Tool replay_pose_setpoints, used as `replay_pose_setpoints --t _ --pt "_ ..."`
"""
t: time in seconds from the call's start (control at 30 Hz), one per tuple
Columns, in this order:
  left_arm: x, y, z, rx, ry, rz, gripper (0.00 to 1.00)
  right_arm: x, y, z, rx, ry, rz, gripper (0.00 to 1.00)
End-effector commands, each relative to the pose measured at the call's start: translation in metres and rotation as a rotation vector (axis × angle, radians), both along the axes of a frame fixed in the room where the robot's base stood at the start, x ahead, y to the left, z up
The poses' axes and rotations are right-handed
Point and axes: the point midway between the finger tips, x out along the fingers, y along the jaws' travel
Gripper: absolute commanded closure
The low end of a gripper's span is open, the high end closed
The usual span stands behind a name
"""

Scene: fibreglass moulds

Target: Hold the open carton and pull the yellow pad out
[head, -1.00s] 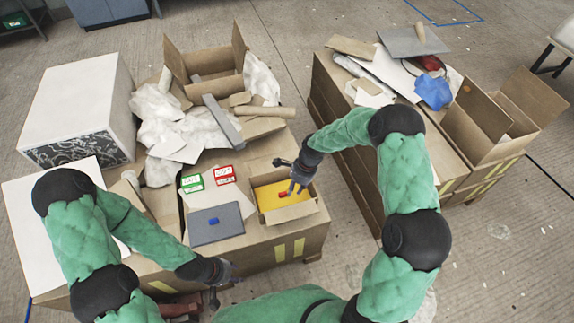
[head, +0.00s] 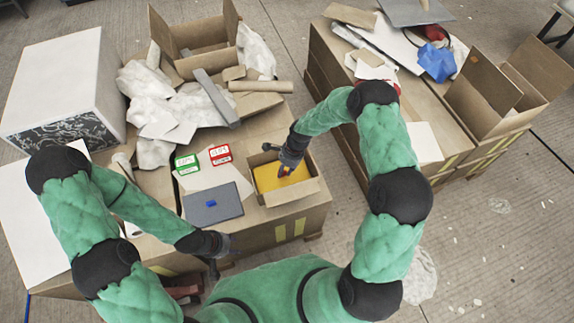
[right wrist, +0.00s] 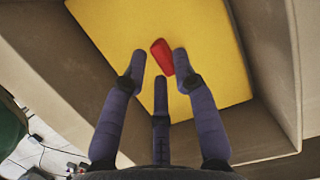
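The yellow pad (head: 266,177) lies inside the small open carton (head: 287,195) at the right front of the near table. In the right wrist view the yellow pad (right wrist: 120,30) fills much of the carton, and a red tab (right wrist: 162,57) stands on it. My right gripper (head: 285,170) is at the carton's opening, above the pad. In the right wrist view its fingers (right wrist: 162,75) are spread around the red tab, with gaps on both sides. My left gripper (head: 213,262) is low at the table's front edge, left of the carton and apart from it; its finger opening is unclear.
A grey box with a blue tab (head: 212,203) lies left of the carton. Green (head: 186,163) and red (head: 220,154) labelled cards lie behind it. Crumpled paper, cardboard and an open box (head: 205,65) crowd the table's back. A second table (head: 422,140) stands to the right.

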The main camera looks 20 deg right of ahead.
Motion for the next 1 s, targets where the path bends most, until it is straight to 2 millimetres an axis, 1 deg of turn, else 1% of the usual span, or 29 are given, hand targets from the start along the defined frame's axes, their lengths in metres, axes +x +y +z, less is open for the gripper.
replay_pose_setpoints --t 0.03,0.2,0.5,0.53,0.57,0.6,0.63,0.7,0.73,0.87,1.0 --pt "0.0001 0.0000 -0.0032 0.000 0.000 0.000 0.60 0.0004 0.0014 -0.0061 0.000 -0.001 0.000 0.71" --pt "0.0001 0.0000 -0.0055 0.000 0.000 0.000 0.60 0.0005 0.0039 -0.0142 0.000 -0.002 -0.001 0.71" --pt "0.0001 0.0000 -0.0053 0.000 0.000 0.000 0.60 0.0004 0.0043 -0.0148 0.000 -0.002 -0.001 0.71" --pt "0.0001 0.0000 -0.0053 0.000 0.000 0.000 0.60 0.0004 0.0043 -0.0148 0.000 -0.002 -0.001 0.77" --pt "0.0001 0.0000 -0.0053 0.000 0.000 0.000 0.60 0.0004 0.0042 -0.0148 0.000 -0.002 -0.001 0.85" --pt "0.0001 0.0000 -0.0053 0.000 0.000 0.000 0.60 0.0004 0.0042 -0.0148 0.000 -0.002 -0.001 0.97" --pt "0.0001 0.0000 -0.0053 0.000 0.000 0.000 0.60 0.0003 0.0042 -0.0148 0.000 -0.002 -0.001 1.00" --pt "0.0001 0.0000 -0.0053 0.000 0.000 0.000 0.60 0.0003 0.0042 -0.0148 0.000 -0.002 -0.001 1.00" --pt "0.0002 0.0001 -0.0053 0.000 0.000 0.000 0.65 0.0003 0.0042 -0.0147 0.000 -0.002 -0.001 1.00" --pt "0.0018 -0.0008 -0.0061 0.001 -0.019 -0.023 0.65 0.0003 0.0042 -0.0147 0.000 -0.001 0.000 1.00" --pt "0.0079 -0.0048 -0.0089 0.005 -0.107 -0.144 0.65 0.0002 0.0042 -0.0147 0.000 -0.001 0.000 1.00"
